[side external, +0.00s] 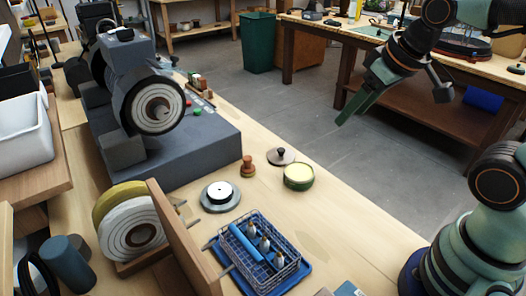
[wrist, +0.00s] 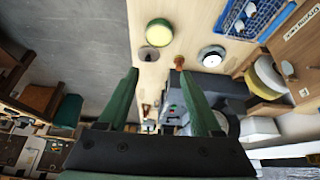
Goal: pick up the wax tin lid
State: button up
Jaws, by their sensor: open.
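The wax tin lid, a grey-brown disc with a dark knob (side external: 282,155), lies flat on the wooden bench. It touches or nearly touches the round green tin with a pale cream top (side external: 299,176); I cannot tell which. In the wrist view the lid (wrist: 149,54) shows just beyond my fingertips, with the tin (wrist: 159,33) above it. My gripper (side external: 352,113) is open and empty, high and to the right of the lid, over the floor side of the bench in the side view. In the wrist view its green fingers (wrist: 157,74) stand apart.
A small brown wooden knob piece (side external: 248,167) and a round metal piece with a white top (side external: 220,195) stand left of the lid. A blue wire basket with tools (side external: 264,256) is nearer. A grey machine (side external: 150,110) stands behind. The bench right of the tin is clear.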

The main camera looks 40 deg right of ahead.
jog(key=w+r+n+g, duration=0.2)
jog(key=w+n, duration=0.2)
jog(key=w, duration=0.3)
jog(key=n+g, duration=0.4)
jog(key=n, duration=0.6)
send_over(282, 149)
notch_tip(282, 149, down, 15)
notch_tip(282, 149, down, 11)
jog(key=shift+r, duration=0.1)
grip_shut()
